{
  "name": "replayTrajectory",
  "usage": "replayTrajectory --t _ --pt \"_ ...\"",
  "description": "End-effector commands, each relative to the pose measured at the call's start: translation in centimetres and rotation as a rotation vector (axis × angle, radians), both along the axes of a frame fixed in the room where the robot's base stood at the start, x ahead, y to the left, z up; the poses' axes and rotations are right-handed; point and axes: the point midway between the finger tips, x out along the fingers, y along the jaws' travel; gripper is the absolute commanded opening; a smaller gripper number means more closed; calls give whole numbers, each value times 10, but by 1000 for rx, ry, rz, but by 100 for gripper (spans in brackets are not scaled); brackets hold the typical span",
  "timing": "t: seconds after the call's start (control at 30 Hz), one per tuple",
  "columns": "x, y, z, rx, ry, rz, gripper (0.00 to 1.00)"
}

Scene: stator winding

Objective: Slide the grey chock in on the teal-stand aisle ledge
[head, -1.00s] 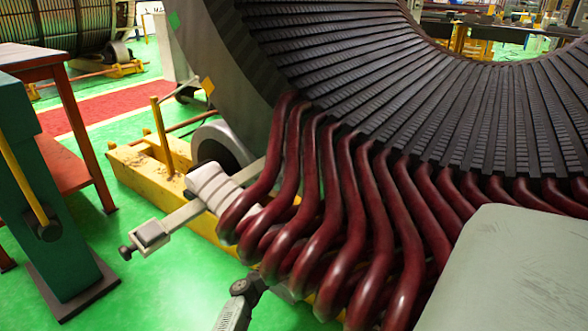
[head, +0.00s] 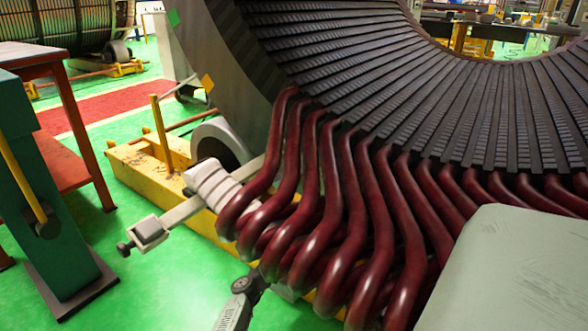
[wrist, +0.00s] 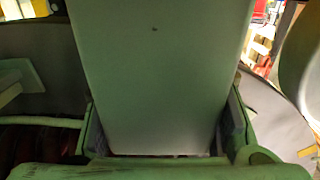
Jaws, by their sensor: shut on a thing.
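In the wrist view, a wide, smooth grey-green block (wrist: 160,70), which looks like the grey chock, fills the space between the two fingers of my gripper (wrist: 165,135). The fingers press along its two sides. Its far end runs out of the top of the picture. In the head view, the teal stand (head: 60,220) is at the left. A pale ledge-like bar (head: 180,213) juts toward the aisle beside it, with a small grey block (head: 149,229) and a dark knob at its outer end.
Dark red coil ends (head: 340,200) hang from the stator (head: 400,80), close to the bar. A yellow base frame (head: 140,170) stands behind it. A red table (head: 75,150) is at the left. The green floor (head: 170,290) in front of the bar is clear.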

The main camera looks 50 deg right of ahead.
Motion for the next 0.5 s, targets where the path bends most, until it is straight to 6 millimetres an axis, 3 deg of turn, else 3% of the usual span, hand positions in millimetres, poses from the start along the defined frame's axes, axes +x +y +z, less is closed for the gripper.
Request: replayTrajectory --t 0.33,0.37,0.5 --pt "1 -14 0 -2 -1 -1 16" --pt "1 -13 1 -2 0 0 52" --pt "1 -13 1 -1 0 0 61"
